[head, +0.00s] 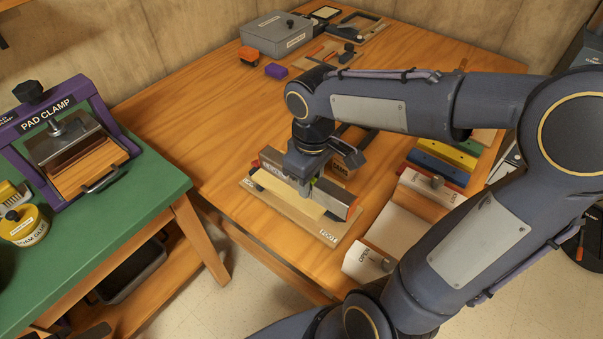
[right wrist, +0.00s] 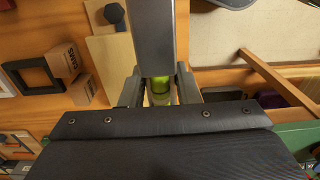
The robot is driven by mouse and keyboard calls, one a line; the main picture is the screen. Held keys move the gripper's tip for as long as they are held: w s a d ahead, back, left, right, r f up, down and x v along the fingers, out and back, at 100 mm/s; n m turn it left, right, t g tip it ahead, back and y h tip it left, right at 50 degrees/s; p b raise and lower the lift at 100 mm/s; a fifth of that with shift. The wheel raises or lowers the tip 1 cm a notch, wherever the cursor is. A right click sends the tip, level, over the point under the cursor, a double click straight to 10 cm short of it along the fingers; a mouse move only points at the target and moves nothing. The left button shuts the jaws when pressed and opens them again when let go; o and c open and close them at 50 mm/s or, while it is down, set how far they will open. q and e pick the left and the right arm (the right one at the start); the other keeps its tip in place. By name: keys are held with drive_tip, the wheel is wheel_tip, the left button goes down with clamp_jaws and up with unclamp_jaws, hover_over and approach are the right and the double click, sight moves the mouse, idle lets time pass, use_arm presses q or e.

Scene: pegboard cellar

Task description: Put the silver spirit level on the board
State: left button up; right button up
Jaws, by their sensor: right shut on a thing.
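The silver spirit level (head: 333,196) has an orange-red end cap and is held in my right gripper (head: 311,181). In the right wrist view its grey body (right wrist: 155,38) runs up the picture, with a green vial (right wrist: 160,86) between the fingers of my right gripper (right wrist: 161,92). The light wooden board (head: 300,217) lies on the table below the level, with a printed label at its near right end. The level is over the board, roughly along its length; I cannot tell whether they touch. My right gripper hides part of both. My left gripper is not in view.
Right of the board are a pale open-topped tray (head: 394,236) and a row of coloured blocks (head: 440,163). A grey case (head: 277,34) and a purple block (head: 276,71) stand at the back. A green bench (head: 130,205) with a pad clamp (head: 50,126) is at left. The table's left middle is clear.

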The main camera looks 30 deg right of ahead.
drive_tip(key=w+d+f, duration=0.1)
drive_tip(key=w+f, duration=0.1)
drive_tip(key=w, duration=0.1)
drive_tip(key=w+d+f, duration=0.2)
drive_tip(key=w+f, duration=0.1)
drive_tip(key=w, duration=0.1)
drive_tip(key=w+d+f, duration=0.1)
drive_tip(key=w+f, duration=0.2)
drive_tip(key=shift+w+d+f+p, duration=0.1)
drive_tip(key=shift+w+d+p, duration=0.05)
drive_tip(key=shift+w+p, duration=0.25)
drive_tip(key=shift+w+d+f, duration=0.15)
drive_tip(key=shift+w+f, duration=0.35)
drive_tip(key=shift+f, duration=0.2)
wheel_tip(320, 180, down, 3)
drive_tip(key=shift+f+b, duration=0.45)
drive_tip(key=shift+b, duration=0.1)
drive_tip(key=o, duration=1.1)
